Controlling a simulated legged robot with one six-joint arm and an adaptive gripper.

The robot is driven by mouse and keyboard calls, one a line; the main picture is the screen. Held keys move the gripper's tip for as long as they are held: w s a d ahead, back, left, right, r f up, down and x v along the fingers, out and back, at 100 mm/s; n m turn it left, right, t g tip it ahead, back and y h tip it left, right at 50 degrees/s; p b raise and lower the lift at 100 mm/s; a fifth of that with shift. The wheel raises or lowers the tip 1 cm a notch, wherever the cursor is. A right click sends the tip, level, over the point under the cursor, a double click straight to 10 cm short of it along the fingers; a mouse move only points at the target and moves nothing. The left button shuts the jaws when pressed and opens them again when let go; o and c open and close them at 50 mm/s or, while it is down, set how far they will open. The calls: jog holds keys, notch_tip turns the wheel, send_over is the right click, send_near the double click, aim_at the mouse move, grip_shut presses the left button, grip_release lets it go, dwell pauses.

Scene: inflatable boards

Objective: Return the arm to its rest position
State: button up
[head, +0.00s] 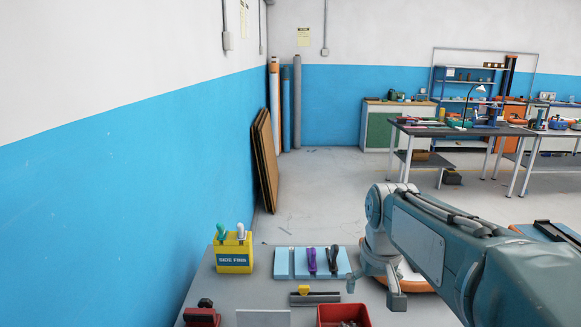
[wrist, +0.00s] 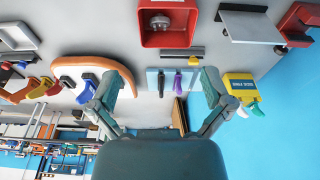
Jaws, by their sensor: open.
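My gripper (head: 375,288) hangs from my bent teal arm at the right of the head view. Its two fingers are spread and point down over the grey bench, just right of a light blue block (head: 283,265) that bears a purple and a dark piece. In the wrist view my gripper (wrist: 165,100) shows both fingers wide apart with nothing held between them. An orange-edged white board (wrist: 70,66) lies beside the left finger there; in the head view it is mostly hidden behind my gripper and arm.
On the bench (head: 225,288) are a yellow SIDE FINS box (head: 234,256), a red bin (head: 343,309), a grey bar with a yellow piece (head: 314,298) and a red tool (head: 202,315). A blue and white wall (head: 130,180) rises at left. Open floor (head: 330,190) lies beyond.

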jog(key=s+f+t, duration=0.2)
jog(key=s+t, duration=0.1)
jog(key=s, duration=1.5)
jog(key=shift+s+f+m, duration=0.3)
jog(key=shift+s, duration=0.1)
